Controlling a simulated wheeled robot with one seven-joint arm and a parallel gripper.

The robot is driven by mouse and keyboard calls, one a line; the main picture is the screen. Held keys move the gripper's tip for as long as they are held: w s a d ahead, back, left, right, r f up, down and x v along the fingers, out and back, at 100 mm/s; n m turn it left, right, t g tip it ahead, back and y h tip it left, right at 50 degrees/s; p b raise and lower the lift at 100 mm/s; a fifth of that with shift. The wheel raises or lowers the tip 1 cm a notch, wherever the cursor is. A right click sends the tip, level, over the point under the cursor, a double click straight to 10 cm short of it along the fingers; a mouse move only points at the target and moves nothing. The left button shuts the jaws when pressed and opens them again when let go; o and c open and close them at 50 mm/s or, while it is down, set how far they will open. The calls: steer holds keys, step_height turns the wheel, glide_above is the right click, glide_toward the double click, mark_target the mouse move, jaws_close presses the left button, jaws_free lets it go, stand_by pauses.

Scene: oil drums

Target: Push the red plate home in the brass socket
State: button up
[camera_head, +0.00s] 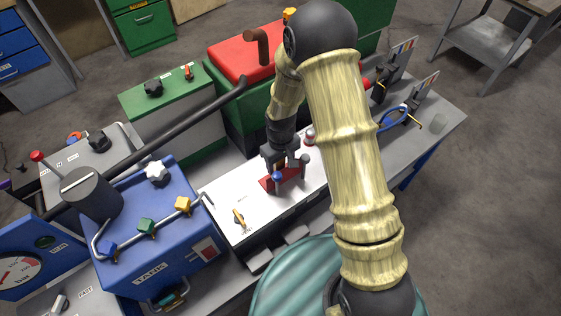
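A small red plate (267,184) shows on the white bench top, right below my gripper (288,175). My gripper points down and its dark fingers hide part of the red plate. I cannot tell whether the fingers touch it or are closed on anything. A small blue round part (277,177) shows at the left finger. A small brass-coloured fitting (239,217) is on the white top to the lower left, apart from my gripper. I cannot tell whether it is the brass socket, and no other socket is clear.
A blue tank (165,240) with coloured knobs stands left of the white top. A dark pipe (190,115) slopes up behind it. A red-lidded green box (235,58) stands behind. A red-and-white can (309,136) and a blue-handled device (392,118) are to the right.

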step_height(320, 180, up, 17)
steer(key=b, duration=0.2)
steer(key=shift+r, duration=0.2)
stand_by(0.4)
stand_by(0.3)
steer(key=s+d+m+t, duration=0.2)
steer(key=s+d+m, duration=0.4)
steer(key=s+d, duration=0.6)
steer(key=shift+s+d+m+t, duration=0.2)
steer(key=shift+d+m+t, duration=0.15)
steer(key=shift+d, duration=0.4)
steer(key=shift+r, duration=0.1)
stand_by(0.8)
